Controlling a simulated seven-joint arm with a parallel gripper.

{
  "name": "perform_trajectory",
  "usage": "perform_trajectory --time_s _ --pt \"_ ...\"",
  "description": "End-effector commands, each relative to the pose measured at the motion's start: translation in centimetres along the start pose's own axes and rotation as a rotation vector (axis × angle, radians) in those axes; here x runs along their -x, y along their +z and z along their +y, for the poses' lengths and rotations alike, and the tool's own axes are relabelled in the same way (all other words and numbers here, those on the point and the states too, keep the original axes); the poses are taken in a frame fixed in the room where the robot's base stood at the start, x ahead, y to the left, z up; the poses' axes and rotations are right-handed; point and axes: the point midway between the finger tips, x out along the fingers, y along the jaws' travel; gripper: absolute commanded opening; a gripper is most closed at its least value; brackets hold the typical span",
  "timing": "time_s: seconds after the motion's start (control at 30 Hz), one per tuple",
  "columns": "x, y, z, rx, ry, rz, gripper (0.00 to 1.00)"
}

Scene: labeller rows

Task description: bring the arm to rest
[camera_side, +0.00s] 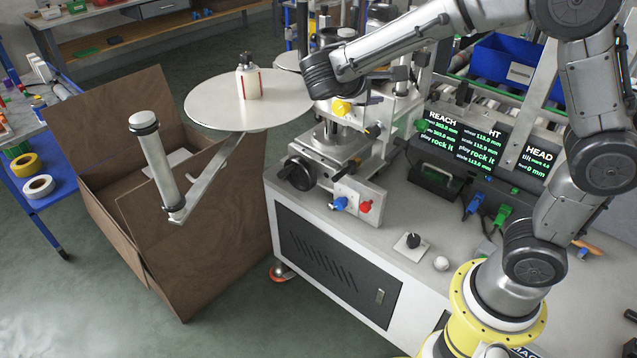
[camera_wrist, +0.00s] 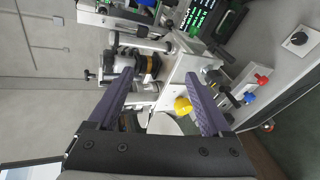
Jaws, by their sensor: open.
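My gripper (camera_wrist: 159,62) shows in the wrist view with its two purple fingers wide apart and nothing between them. Parts of the labelling machine (camera_wrist: 150,85) lie beyond the fingers. In the side view my arm reaches up and over to the left, its wrist in front of the upper part of the machine (camera_side: 330,150). I cannot make out the fingers there. A small white bottle (camera_side: 250,85) with red marks stands upright on a round white plate (camera_side: 210,108), left of my wrist and apart from it.
A control box with lit screens (camera_side: 470,145) stands right of the machine, with a blue bin (camera_side: 510,68) behind. A brown open box (camera_side: 200,215) is below the plate. A knob (camera_side: 412,241) sits on the bench. Side tables with tape rolls (camera_side: 38,186) stand at left.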

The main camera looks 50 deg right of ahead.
Motion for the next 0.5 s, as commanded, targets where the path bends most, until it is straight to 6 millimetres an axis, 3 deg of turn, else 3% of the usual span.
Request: perform_trajectory --time_s 0.03,0.2,0.4,0.5 --pt "-0.3 3.1 0.7 -0.065 -0.077 -0.009 0.83" --pt "0.2 11.1 -0.8 -0.242 -0.359 0.011 0.83" --pt "3.8 17.3 -6.1 -0.463 -0.707 0.153 0.83" --pt "6.4 18.2 -8.9 -0.554 -0.861 0.258 0.83"
